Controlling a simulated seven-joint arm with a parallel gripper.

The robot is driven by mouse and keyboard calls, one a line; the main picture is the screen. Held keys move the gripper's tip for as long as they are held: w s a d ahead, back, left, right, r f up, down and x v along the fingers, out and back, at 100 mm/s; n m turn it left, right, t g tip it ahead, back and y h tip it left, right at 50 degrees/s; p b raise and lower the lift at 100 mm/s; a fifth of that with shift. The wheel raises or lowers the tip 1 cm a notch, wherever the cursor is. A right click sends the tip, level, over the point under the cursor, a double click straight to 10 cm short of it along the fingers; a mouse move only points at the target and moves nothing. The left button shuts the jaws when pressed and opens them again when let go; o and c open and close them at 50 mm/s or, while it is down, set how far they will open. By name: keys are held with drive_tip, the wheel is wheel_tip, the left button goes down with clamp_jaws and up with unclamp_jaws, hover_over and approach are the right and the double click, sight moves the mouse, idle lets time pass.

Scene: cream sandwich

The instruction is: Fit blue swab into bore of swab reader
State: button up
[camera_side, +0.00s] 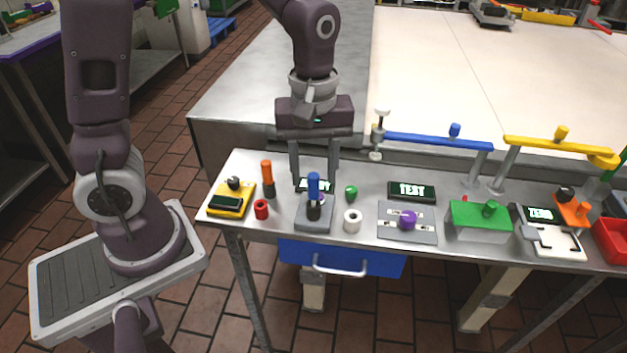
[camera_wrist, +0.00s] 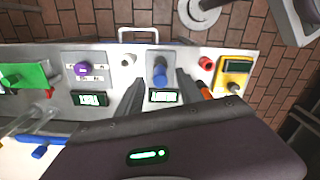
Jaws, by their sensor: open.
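The blue swab (camera_side: 313,187) stands upright on the grey swab reader (camera_side: 314,222), its lower end at the reader's dark holder. How deep it sits in the bore cannot be told. In the wrist view, the blue swab (camera_wrist: 160,74) shows between my fingers, beyond their tips, with the grey reader (camera_wrist: 160,54) around it. My gripper (camera_side: 315,181) is open and empty, pointing down, with one finger to each side of the swab in the picture. Contact is not visible. The reader's small display (camera_wrist: 163,96) is lit, but its text is unclear.
An orange-handled tool (camera_side: 267,174), a red ring (camera_side: 261,210) and a yellow meter (camera_side: 231,201) stand left of the reader. A green knob (camera_side: 351,193) and white ring (camera_side: 352,221) stand right. Farther right are a purple-knobbed plate (camera_side: 420,236) and green box (camera_side: 480,220).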

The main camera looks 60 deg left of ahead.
wheel_tip(320, 180, up, 4)
drive_tip(key=shift+f, duration=0.1)
drive_tip(key=s+a+r+m+t, duration=0.1)
drive_tip(key=s+r+m+t, duration=0.4)
drive_tip(key=s+r+m, duration=0.3)
drive_tip(key=s+m, duration=0.4)
drive_tip(key=s, duration=0.1)
drive_tip(key=shift+s+a+t, duration=0.25)
drive_tip(key=shift+s+t, duration=0.05)
drive_tip(key=shift+s, duration=0.05)
drive_tip(key=shift+r, duration=0.1)
idle(0.5)
